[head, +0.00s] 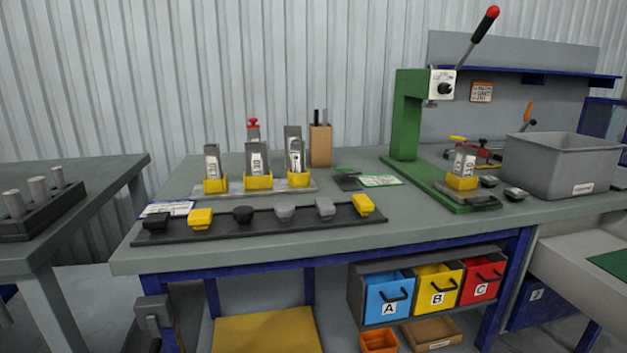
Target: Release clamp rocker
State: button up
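No part is plainly marked as the clamp rocker, and I cannot tell which one it is. A green press (406,115) stands at the right of the table, with a raised red-tipped lever (478,38) and a black knob (445,88) on its pale head plate. On its green base a grey block stands upright in a yellow holder (462,182), with a dark handle-like part (482,202) in front. Behind it are small red and black clamp-like parts (483,153) and an orange-tipped lever (528,112), partly hidden by the grey bin. My gripper is not in view.
A dark rail (260,222) with several yellow, black and grey caps lies along the front. Behind it, several grey blocks stand in yellow holders (258,182). A large grey bin (565,165) stands at right. The tabletop (400,220) is clear between rail and press.

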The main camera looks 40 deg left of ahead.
aim_at(347, 172)
jog(key=u, duration=0.8)
jog(key=k, duration=1.05)
jog(key=u, duration=0.35)
jog(key=i, duration=0.4)
jog(key=z, duration=0.75)
jog(key=i, duration=1.3)
jog(key=u, duration=0.95)
jog(key=i, duration=0.25)
jog(key=u, duration=0.25)
